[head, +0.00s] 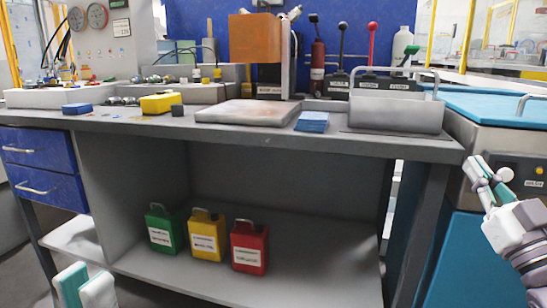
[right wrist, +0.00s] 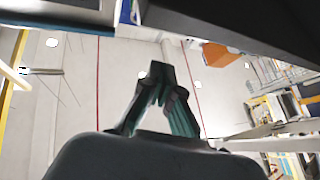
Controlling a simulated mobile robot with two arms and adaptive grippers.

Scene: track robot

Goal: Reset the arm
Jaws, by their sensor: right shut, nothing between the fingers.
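My right gripper (head: 489,172) is at the right side of the head view, raised in front of the blue-topped machine. It is shut and empty. In the right wrist view its dark green fingers (right wrist: 160,72) meet at the tips with nothing between them. My left gripper (head: 84,286) shows only its white and teal fingertips at the bottom left of the head view, low in front of the workbench. The rest of it is cut off by the frame edge, and whether it is open or shut is unclear.
The grey workbench (head: 260,138) carries a white slab (head: 247,111), a grey metal bin (head: 395,115), an orange box (head: 255,38) and a yellow block (head: 160,102). Green (head: 165,229), yellow (head: 207,235) and red (head: 249,247) containers stand on its lower shelf. The blue-topped machine (head: 490,106) stands close to my right gripper.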

